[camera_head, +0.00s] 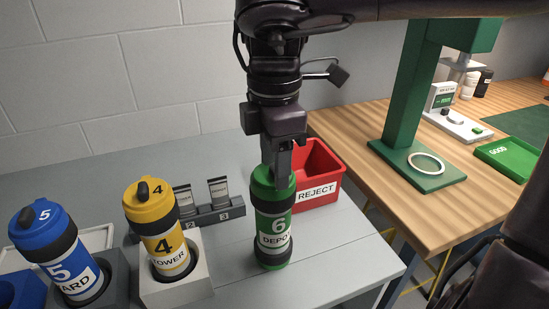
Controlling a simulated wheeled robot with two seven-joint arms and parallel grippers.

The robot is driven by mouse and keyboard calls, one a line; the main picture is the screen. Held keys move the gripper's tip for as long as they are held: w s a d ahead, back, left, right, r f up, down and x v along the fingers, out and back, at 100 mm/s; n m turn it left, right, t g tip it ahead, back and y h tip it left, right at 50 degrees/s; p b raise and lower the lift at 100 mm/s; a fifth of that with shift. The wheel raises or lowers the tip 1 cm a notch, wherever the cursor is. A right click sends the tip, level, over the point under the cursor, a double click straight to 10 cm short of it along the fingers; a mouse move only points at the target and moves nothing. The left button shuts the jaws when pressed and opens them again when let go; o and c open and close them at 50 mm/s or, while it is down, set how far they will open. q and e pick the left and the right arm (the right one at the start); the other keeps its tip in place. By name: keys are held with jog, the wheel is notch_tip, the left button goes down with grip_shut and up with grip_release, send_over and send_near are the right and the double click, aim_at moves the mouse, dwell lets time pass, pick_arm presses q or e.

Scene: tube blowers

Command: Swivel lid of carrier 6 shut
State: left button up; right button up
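Carrier 6 (272,224) is a green and grey tube with dark bands and a white label with "6" and "DEPO". It stands upright on the grey table, to the right of carrier 4. My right gripper (279,172) points straight down over its green top end, with the fingertips at or just behind the lid (263,181). The fingers look side-on, so I cannot tell whether they are shut on anything. The gripper partly covers the lid, and how far the lid is turned is not clear. My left gripper is not in view.
Yellow carrier 4 (159,231) and blue carrier 5 (58,250) stand in block holders to the left. A red REJECT bin (318,188) is close behind carrier 6. A small numbered rack (218,209) stands behind. A green press (404,95) is on the wooden bench.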

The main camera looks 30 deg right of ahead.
jog(key=shift+r, duration=0.1)
notch_tip(320, 180, up, 8)
jog(key=p, duration=0.4)
jog(key=shift+f, duration=0.2)
